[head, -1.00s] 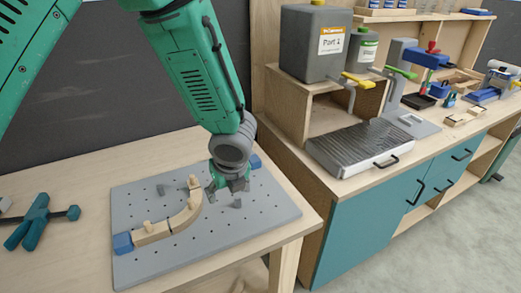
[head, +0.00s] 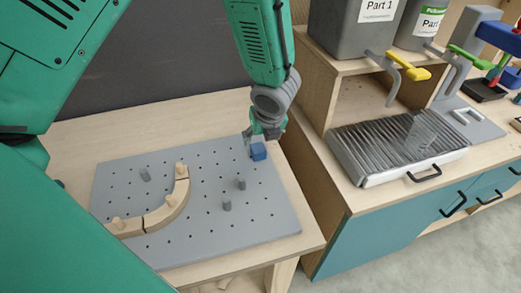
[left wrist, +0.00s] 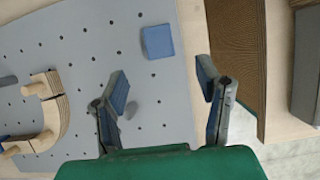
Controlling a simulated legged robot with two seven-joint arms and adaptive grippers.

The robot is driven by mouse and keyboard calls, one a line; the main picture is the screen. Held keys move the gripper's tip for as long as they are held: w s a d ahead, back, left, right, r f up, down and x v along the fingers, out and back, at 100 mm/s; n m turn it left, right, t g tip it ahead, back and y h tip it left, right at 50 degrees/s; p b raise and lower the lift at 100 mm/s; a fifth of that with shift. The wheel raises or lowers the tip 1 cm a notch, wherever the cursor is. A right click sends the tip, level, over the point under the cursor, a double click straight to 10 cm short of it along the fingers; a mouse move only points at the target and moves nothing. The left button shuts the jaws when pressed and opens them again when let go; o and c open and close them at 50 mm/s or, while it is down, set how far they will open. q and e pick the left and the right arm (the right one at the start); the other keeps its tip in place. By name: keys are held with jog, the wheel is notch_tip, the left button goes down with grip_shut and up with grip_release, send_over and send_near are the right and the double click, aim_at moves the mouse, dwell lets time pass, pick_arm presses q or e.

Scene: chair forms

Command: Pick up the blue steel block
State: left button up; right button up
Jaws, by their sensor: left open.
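The blue steel block (head: 258,151) sits near the back right corner of the grey perforated board (head: 220,235). My left gripper (head: 266,132) is just above and behind it in the head view, partly covering it. In the left wrist view the block (left wrist: 158,42) lies beyond the two open fingertips (left wrist: 162,75), between their lines, with nothing gripped. Whether a finger touches the block I cannot tell. My right gripper is not in view.
A curved wooden form (head: 172,207) with upright knobs lies on the board. Several short grey pegs, such as one peg (head: 227,205), stand nearby. A cabinet with a ridged tray (head: 395,150) and grey containers (head: 350,50) stands to the right.

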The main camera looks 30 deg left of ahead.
aim_at(258, 147)
pick_arm(q)
jog(key=x, duration=0.4)
jog(key=shift+w, duration=0.45)
jog(key=x, duration=0.4)
jog(key=shift+s+a+f, duration=0.15)
jog(key=shift+a+f, duration=0.2)
jog(key=shift+f, duration=0.1)
jog(key=c, duration=0.5)
jog(key=shift+r, duration=0.1)
grip_shut()
